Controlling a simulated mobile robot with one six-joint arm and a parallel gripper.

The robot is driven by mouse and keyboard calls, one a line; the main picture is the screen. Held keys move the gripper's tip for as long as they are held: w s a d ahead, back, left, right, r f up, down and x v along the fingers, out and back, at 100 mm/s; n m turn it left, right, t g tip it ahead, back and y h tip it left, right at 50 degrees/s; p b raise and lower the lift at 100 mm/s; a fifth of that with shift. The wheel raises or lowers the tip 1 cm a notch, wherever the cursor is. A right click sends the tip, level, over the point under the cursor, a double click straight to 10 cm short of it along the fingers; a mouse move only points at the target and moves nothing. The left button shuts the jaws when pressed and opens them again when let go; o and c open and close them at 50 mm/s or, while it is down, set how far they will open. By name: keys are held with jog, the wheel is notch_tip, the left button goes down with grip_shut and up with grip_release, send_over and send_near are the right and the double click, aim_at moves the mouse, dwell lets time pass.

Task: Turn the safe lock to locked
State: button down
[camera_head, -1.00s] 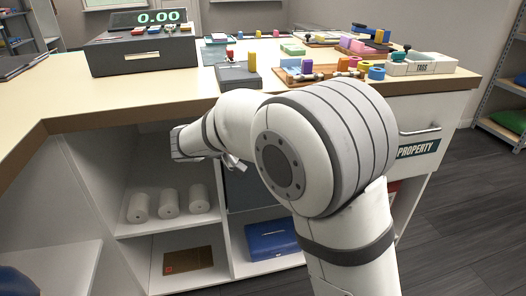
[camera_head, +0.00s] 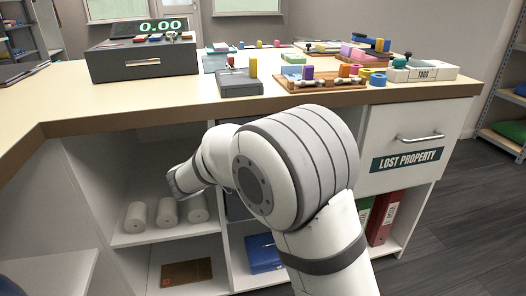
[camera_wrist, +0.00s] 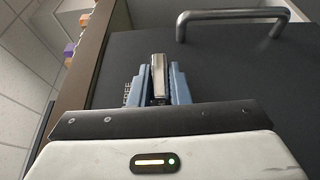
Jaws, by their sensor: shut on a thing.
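The safe's dark door (camera_wrist: 225,75) fills much of the wrist view. The safe lock's silver knob (camera_wrist: 158,78) stands out from it as a narrow upright piece. My gripper (camera_wrist: 159,88) is shut on this knob, with a blue finger on each side. A silver bar handle (camera_wrist: 228,15) is on the door at the upper right. In the head view my arm covers the gripper, the lock and most of the safe.
The counter (camera_head: 60,92) runs above the safe and holds a till (camera_head: 143,60), a grey box (camera_head: 238,84) and trays of small items. A Lost Property drawer (camera_head: 408,145) is at right.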

jog(key=shift+a+r, duration=0.1)
jog(key=c, duration=1.4)
grip_release()
jog(key=shift+o, duration=0.2)
jog(key=p+v, duration=0.2)
jog(key=v, duration=0.5)
jog(key=shift+s+a, duration=0.2)
jog(key=shift+a, duration=0.1)
